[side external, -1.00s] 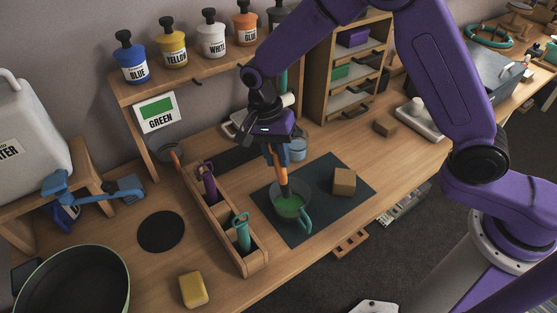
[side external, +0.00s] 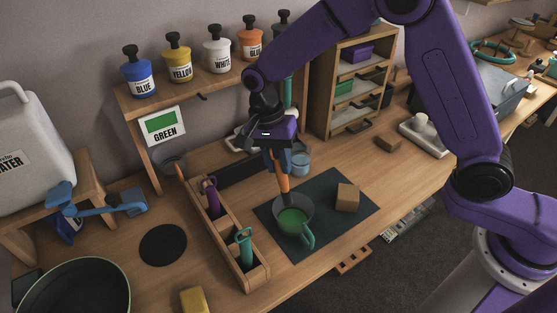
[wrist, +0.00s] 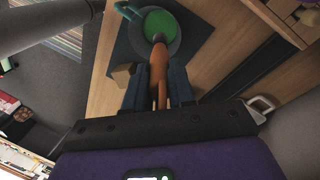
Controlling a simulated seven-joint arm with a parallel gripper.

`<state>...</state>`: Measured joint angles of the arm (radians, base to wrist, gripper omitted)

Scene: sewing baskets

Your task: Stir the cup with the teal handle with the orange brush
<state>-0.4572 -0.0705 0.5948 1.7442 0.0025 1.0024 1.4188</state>
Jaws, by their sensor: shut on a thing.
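The cup (side external: 301,229) with the teal handle (side external: 308,240) stands on the dark mat and holds green liquid. It also shows at the top of the wrist view (wrist: 174,45). My gripper (side external: 280,172) is above the cup's far side, shut on the orange brush (side external: 284,187). The brush points down, and its dark lower end reaches into the cup at the rim's far left part. In the wrist view the orange brush (wrist: 158,72) runs between my fingers to the green liquid. How deep its tip is in the liquid is hidden.
A tan block (side external: 347,197) sits on the dark mat (side external: 325,237) right of the cup. A wooden holder (side external: 229,240) with a purple and a teal tool stands left. A blue-grey cup (side external: 300,162) is behind. Paint bottles (side external: 217,50) line the shelf.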

